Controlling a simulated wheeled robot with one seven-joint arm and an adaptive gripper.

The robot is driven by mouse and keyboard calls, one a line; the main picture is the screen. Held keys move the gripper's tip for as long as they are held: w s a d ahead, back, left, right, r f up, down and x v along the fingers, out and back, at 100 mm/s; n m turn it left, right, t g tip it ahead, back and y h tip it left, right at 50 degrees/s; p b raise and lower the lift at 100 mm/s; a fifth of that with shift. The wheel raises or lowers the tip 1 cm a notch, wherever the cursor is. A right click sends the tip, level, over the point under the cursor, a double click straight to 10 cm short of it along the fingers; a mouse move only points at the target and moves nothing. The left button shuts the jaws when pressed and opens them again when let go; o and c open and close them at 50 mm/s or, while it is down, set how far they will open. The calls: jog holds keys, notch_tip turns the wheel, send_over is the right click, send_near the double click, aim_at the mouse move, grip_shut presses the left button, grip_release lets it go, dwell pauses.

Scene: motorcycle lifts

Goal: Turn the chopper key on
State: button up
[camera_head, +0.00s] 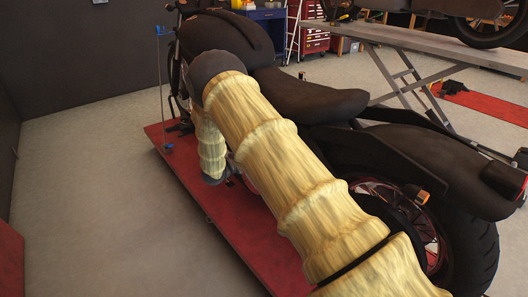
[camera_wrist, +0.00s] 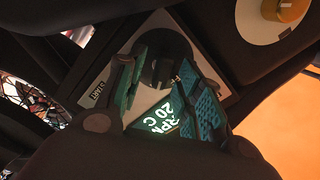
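The chopper is the dark motorcycle (camera_head: 310,95) on the red lift in the head view. In the wrist view, a light panel (camera_wrist: 100,88) with "START" lettering carries a dark round key switch (camera_wrist: 164,62). A lit display reading "RPM" and "20 C" (camera_wrist: 168,118) shows below it. My gripper (camera_wrist: 162,75) has its two teal-padded fingers spread apart, one on each side of the dark switch. I cannot tell whether either finger touches it. The key's own shape and angle are hard to make out. My gripper is hidden in the head view.
The red lift platform (camera_head: 225,215) lies under the motorcycle, with open floor (camera_head: 90,190) to its left. A second lift (camera_head: 430,45) holds another motorcycle at the back right. A blue cabinet (camera_head: 268,22) stands behind. A gold cap (camera_wrist: 284,10) shows in the wrist view.

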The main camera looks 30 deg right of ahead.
jog(key=a, duration=1.1)
jog(key=shift+s+a, duration=0.25)
jog(key=shift+s, duration=0.2)
jog(key=s+a+f+n+t+y, duration=0.1)
jog(key=s+f+n+t+y, duration=0.15)
jog(key=s+f+n, duration=0.35)
jog(key=s+a+f+n+t+y, duration=0.1)
jog(key=s+f+n+t+y, duration=0.15)
jog(key=f+n, duration=0.4)
jog(key=s+a+f+n+t+y, duration=0.1)
jog(key=s+f+n+t+y, duration=0.2)
jog(key=f, duration=0.6)
jog(key=s+a+f+n+g+y, duration=0.25)
jog(key=s+a+f+n, duration=0.2)
jog(key=s, duration=0.55)
jog(key=s+a+f+n+g+y, duration=0.25)
jog(key=s+f+n+y, duration=0.2)
jog(key=s, duration=0.55)
jog(key=s+a+n+g+y, duration=0.2)
jog(key=s+a, duration=0.1)
jog(key=s, duration=0.7)
jog(key=s+a+n+g+y, duration=0.15)
jog(key=s+a, duration=0.25)
jog(key=s, duration=0.5)
notch_tip(320, 180, up, 21)
jog(key=p, duration=2)
jog(key=shift+s+f+n+g, duration=0.2)
jog(key=shift+s+n+g, duration=0.15)
jog(key=shift+s+n, duration=0.05)
